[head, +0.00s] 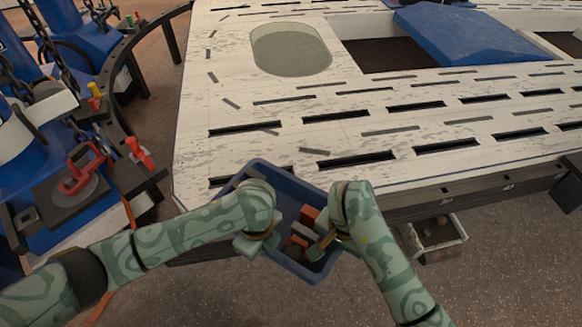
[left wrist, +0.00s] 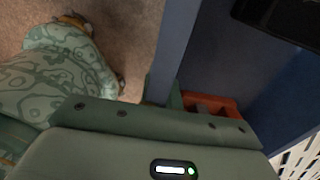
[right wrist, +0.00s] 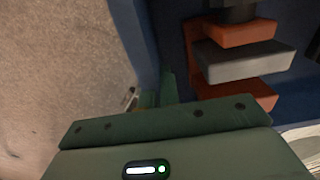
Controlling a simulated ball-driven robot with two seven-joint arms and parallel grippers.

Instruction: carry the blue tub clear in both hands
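The blue tub (head: 290,184) is an open rectangular box in the lower middle of the head view, overlapping the bench's front edge. Red and grey blocks (head: 302,229) lie inside it; the right wrist view shows them stacked (right wrist: 245,62). My left gripper (head: 262,240) is at the tub's near left rim, and the tub wall (left wrist: 178,45) runs between its fingers. My right gripper (head: 333,238) is at the right rim, with the wall (right wrist: 138,40) running between its fingers. Both look shut on the walls. The fingertips are mostly hidden. I cannot tell whether the tub touches the bench.
The white slotted bench (head: 230,100) fills the area behind the tub, with a blue panel (head: 470,35) at its back. Blue machinery with red clamps (head: 85,170) stands at the left. A small open bin (head: 435,240) is under the bench edge. Floor at front right is clear.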

